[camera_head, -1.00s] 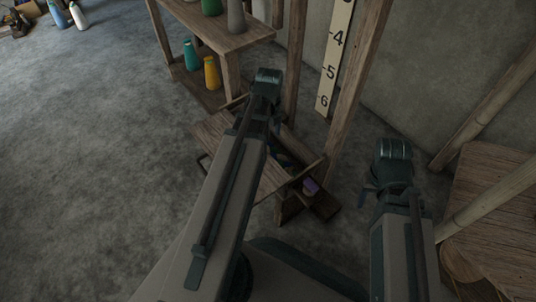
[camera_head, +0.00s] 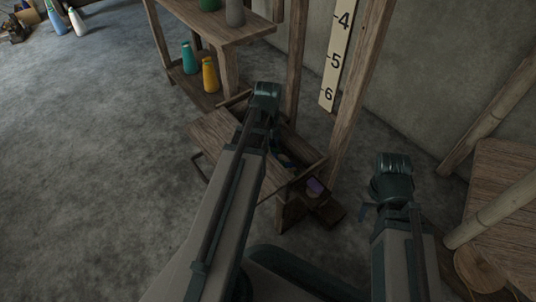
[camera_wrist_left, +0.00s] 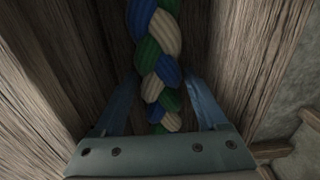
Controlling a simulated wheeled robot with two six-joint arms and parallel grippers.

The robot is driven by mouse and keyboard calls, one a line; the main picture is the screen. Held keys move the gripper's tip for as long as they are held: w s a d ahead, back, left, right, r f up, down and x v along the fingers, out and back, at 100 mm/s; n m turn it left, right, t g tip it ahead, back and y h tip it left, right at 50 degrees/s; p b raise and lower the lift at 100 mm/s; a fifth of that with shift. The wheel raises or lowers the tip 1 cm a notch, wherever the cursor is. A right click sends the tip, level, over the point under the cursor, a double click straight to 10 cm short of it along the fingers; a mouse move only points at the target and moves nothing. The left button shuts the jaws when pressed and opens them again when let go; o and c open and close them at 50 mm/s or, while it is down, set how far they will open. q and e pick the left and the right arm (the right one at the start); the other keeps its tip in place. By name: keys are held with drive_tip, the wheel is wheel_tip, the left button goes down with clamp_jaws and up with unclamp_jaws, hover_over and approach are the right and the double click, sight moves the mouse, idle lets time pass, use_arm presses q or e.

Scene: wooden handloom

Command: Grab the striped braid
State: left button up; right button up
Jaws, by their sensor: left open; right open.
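A thick striped braid (camera_wrist_left: 164,72) of blue, green and cream strands shows in the left wrist view. It runs down the middle between wooden boards. My left gripper (camera_wrist_left: 161,92) is open, with one blue finger on each side of the braid, and its lower end passes out of sight behind the gripper's body. I cannot tell whether the fingertips touch it. In the head view, my left arm covers most of that gripper and the braid is not clear. My right gripper (camera_head: 365,210) is open and empty, above the floor beside the wooden bench.
A numbered ruler post (camera_head: 337,55) is at centre.

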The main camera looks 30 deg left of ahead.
use_arm(q)
drive_tip(key=shift+c, duration=0.2)
clamp_jaws()
drive_tip(key=shift+r+p, duration=0.15)
drive_tip(key=shift+p, duration=0.15)
wheel_tip(320, 180, up, 18)
drive_tip(key=p, duration=1.7)
drive_tip(key=shift+p, duration=0.35)
